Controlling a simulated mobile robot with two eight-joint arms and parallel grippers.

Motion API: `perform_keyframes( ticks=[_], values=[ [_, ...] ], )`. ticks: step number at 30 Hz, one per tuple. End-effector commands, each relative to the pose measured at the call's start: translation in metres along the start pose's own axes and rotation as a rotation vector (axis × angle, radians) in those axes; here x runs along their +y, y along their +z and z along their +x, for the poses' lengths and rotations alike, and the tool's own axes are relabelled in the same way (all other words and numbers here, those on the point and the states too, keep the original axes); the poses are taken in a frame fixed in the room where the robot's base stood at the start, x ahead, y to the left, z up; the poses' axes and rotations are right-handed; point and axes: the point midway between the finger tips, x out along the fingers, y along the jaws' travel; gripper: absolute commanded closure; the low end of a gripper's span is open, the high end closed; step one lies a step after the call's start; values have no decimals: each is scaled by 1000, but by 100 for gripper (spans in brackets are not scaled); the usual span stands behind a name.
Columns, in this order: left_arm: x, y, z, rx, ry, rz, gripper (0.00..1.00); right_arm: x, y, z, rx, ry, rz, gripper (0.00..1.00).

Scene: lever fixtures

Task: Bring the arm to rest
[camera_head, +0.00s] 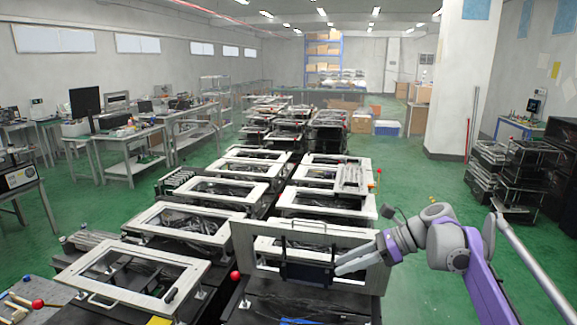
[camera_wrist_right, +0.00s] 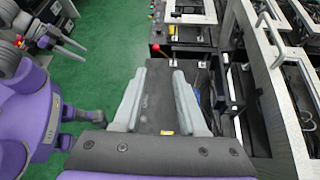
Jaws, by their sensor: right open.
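My right arm comes in from the right in the head view. Its open right gripper (camera_head: 340,265) has pale fingers pointing left, over the nearest right-hand lever fixture. That fixture's pale frame (camera_head: 357,236) is tilted up, with a dark handle bar on it; the fingers overlap the frame in the picture, and contact cannot be told. A red lever knob (camera_head: 235,275) is at the fixture's left side. In the right wrist view the fingers of the gripper (camera_wrist_right: 160,72) are apart, with a dark surface between them and nothing gripped. A red knob (camera_wrist_right: 155,48) lies beyond them.
Two rows of fixtures with pale window frames (camera_head: 180,225) run away down the middle. Another red knob (camera_head: 38,304) is at the lower left. Workbenches (camera_head: 135,150) line the left, a pillar (camera_head: 458,90) and racks (camera_head: 525,165) the right. Green floor (camera_head: 400,180) is open between.

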Motion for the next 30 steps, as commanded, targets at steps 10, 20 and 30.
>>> perform_keyframes(
  ticks=[10, 20, 30],
  values=[
    [0, 0, 0, 0, 0, 0, 50, 103, -75, 38, 434, -58, -668, 59],
    [0, -1, 0, 0, 0, 0, 50, 200, -195, 49, 925, 138, -1458, 59],
    [0, -1, 0, 1, 0, 0, 50, 238, -262, 51, 1184, 371, -1886, 59]
  ],
)
